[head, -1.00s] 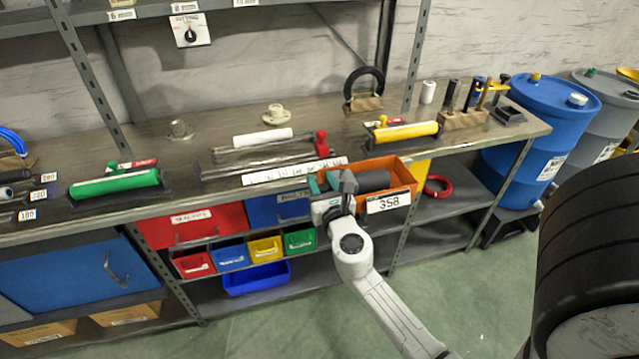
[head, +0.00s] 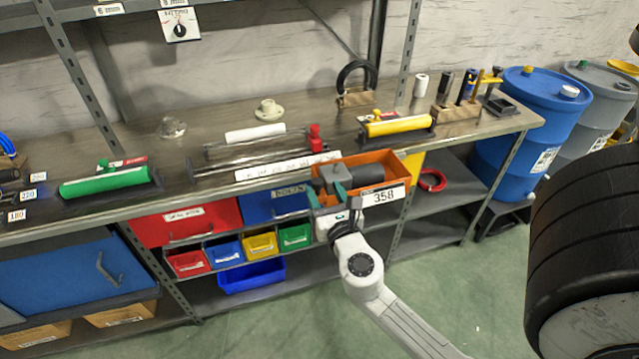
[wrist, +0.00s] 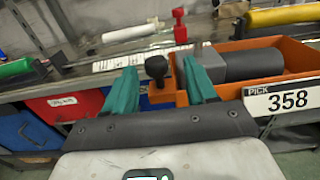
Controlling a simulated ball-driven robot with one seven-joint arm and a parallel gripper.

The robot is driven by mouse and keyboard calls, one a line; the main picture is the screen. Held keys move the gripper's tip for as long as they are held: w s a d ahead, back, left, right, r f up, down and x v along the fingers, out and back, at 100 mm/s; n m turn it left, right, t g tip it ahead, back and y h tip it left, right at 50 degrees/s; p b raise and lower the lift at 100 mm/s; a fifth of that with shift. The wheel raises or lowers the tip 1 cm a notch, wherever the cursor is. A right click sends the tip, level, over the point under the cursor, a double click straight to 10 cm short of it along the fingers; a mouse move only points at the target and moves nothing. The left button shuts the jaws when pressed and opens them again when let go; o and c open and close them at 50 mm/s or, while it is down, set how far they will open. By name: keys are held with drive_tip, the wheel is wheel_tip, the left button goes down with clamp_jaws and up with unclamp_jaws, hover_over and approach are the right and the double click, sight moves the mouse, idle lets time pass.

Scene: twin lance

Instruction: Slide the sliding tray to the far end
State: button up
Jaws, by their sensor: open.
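The orange tray (head: 407,168) with a 358 label sits at the front edge of the bench and holds a dark grey cylinder with a grey block. I take it to be the sliding tray; it also shows in the wrist view (wrist: 294,56). A black knob (wrist: 156,67) stands on an orange bracket at the tray's left end. My gripper (head: 327,190) is at that left end, its teal fingers open and pointing at the bench. In the wrist view my gripper (wrist: 160,85) has one finger on each side of the knob. Contact cannot be told.
On the bench behind are a rail fixture with a red block (head: 314,136), a yellow roller (head: 398,127) and a green roller (head: 104,183). Small coloured bins (head: 261,245) sit under the bench at left. A large black tyre-like object (head: 585,250) stands at right.

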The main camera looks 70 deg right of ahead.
drive_tip(key=v, duration=0.4)
drive_tip(key=shift+s+a+b, duration=0.25)
drive_tip(key=shift+s+b, duration=0.05)
drive_tip(key=shift+b, duration=0.05)
idle(0.3)
drive_tip(key=s+a+f+m+g+y, duration=0.1)
drive_tip(key=s+f+m+g+y, duration=0.2)
drive_tip(key=m, duration=0.6)
drive_tip(key=s+a+f+m+g+y, duration=0.1)
drive_tip(key=f+m+g, duration=0.3)
drive_tip(key=m, duration=0.6)
drive_tip(key=a+f+m+g+y, duration=0.1)
drive_tip(key=a+f+m+y, duration=0.1)
drive_tip(key=a, duration=0.4)
drive_tip(key=s+a+f+m+g+y, duration=0.1)
drive_tip(key=a+f+m+y, duration=0.1)
drive_tip(key=a, duration=0.4)
drive_tip(key=a+f+m+g+y, duration=0.1)
drive_tip(key=a+f+m+y, duration=0.2)
drive_tip(key=a+y, duration=0.3)
drive_tip(key=shift+s+f, duration=0.25)
drive_tip(key=shift+f, duration=0.4)
